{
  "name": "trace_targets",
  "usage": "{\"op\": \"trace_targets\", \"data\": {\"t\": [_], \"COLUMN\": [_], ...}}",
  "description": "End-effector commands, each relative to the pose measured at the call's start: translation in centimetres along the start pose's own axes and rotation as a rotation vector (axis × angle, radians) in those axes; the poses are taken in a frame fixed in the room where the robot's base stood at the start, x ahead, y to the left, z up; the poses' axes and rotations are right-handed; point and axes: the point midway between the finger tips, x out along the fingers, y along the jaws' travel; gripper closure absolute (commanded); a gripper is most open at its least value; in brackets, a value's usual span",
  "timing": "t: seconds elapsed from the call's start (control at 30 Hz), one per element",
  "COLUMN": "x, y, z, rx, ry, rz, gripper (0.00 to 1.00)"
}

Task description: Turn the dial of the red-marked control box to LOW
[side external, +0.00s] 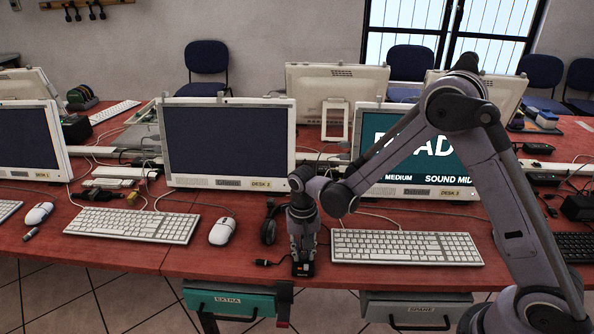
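My gripper (303,267) points down at the front edge of the red desk, between the two keyboards. Its fingertips are small and dark here, and I cannot tell whether they are open or shut or touching anything. I cannot make out a red-marked control box or its dial for certain. A dark upright piece (284,303) with a small red patch at its lower end hangs below the desk edge, just left of and below my gripper. The Desk 3 monitor (375,160) shows large letters partly hidden by my arm, with "MEDIUM" and "SOUND MID" below.
A white keyboard (405,246) lies right of my gripper. A black headset (269,226) and a cable end (264,262) lie close on its left. A white mouse (223,231) and the Desk 2 monitor (228,140) are farther left. Drawers marked EXTRA (229,301) and SPARE (421,309) hang below the desk.

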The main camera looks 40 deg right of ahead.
Motion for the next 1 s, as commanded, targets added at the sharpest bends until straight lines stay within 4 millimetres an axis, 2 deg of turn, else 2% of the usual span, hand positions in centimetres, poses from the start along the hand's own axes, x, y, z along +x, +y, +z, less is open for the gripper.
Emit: {"op": "trace_targets", "data": {"t": [0.37, 1.0], "x": [0.01, 0.01], "y": [-0.04, -0.04], "z": [0.01, 0.03], "rx": [-0.067, -0.565], "ry": [0.002, 0.016], "rz": [-0.001, -0.001], "gripper": [1.00, 1.00]}}
